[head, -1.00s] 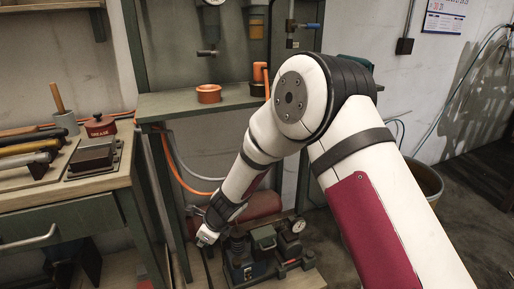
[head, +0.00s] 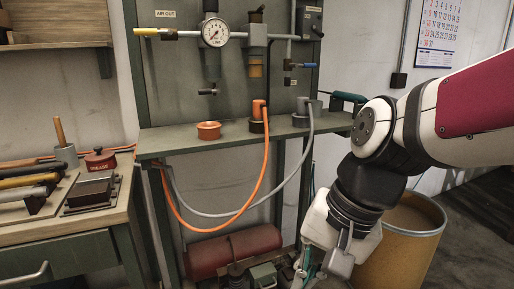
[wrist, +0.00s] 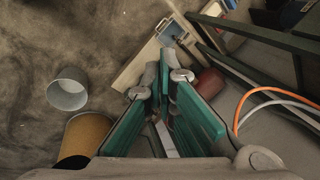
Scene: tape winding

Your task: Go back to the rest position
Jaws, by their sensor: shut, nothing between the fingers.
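My gripper (head: 303,264) hangs below my folded arm at the lower right of the head view, pointing down. It is in front of the green bench, left of the yellow barrel, and partly cut off by the bottom edge. In the wrist view its teal fingers (wrist: 165,74) are close together with nothing held between them. The compressor's red tank (head: 235,251) lies under the bench, left of the gripper. It also shows in part in the wrist view (wrist: 210,82), beyond the fingers.
The yellow barrel (head: 402,245) stands close to my gripper. An orange hose (head: 262,170) and a grey hose (head: 300,170) loop below the bench shelf (head: 180,140). An orange tape roll (head: 208,130) sits on it. A grey bucket (wrist: 68,92) stands on open floor.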

